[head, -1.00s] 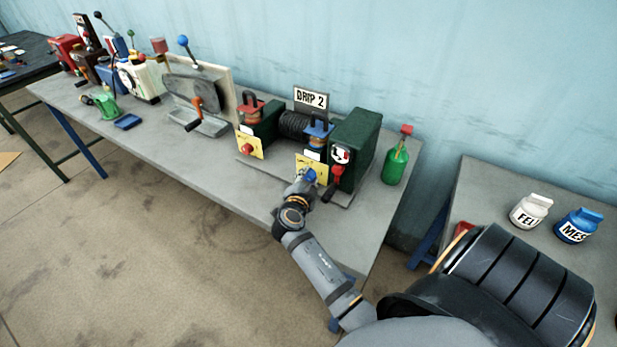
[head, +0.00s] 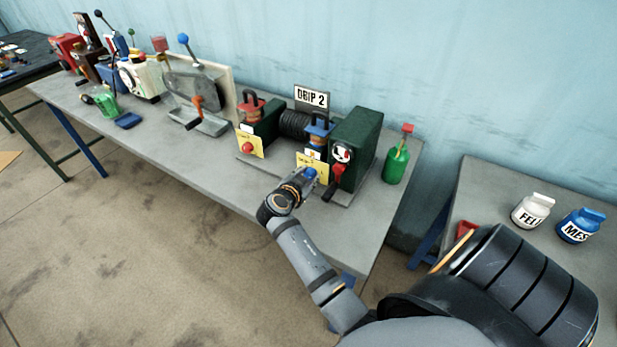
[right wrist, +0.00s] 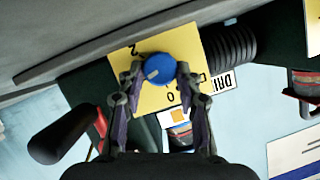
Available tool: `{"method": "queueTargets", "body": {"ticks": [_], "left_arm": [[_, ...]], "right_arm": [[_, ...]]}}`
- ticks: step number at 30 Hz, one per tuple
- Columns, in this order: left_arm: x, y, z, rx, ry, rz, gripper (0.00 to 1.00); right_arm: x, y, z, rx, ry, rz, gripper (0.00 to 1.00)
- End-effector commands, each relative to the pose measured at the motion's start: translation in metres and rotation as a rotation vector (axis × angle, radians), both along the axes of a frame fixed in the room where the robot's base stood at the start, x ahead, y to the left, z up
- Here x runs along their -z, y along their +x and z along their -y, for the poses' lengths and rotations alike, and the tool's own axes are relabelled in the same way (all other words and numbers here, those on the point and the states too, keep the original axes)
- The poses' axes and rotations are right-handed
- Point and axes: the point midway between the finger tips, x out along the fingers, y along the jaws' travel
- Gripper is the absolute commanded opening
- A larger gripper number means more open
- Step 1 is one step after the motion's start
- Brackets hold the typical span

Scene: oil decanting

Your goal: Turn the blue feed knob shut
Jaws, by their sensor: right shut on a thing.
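The blue feed knob (head: 310,173) is on a yellow plate (head: 303,160) at the front of the green DRIP 2 machine (head: 358,135). In the right wrist view the knob (right wrist: 158,66) sits between the two fingertips of my right gripper (right wrist: 159,74), which is shut on it. A pale mark shows on the knob's face. The yellow plate (right wrist: 196,52) carries a 2 and a 0, and its other markings are partly hidden. In the head view my right gripper (head: 303,180) covers part of the plate. My left gripper is not in view.
A red knob (head: 247,147) is on another yellow plate to the left. A green bottle (head: 396,162) stands at the bench's right end. The bench front (head: 205,165) to the left is clear.

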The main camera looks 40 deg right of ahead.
Motion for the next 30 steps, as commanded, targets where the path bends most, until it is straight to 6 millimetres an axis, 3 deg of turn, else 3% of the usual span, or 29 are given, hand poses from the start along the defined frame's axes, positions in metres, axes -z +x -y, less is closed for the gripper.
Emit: {"method": "queueTargets", "body": {"ticks": [30], "left_arm": [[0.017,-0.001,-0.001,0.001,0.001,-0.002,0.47]], "right_arm": [[0.003,0.012,-0.004,0.0,-0.369,-0.889,0.03]]}}
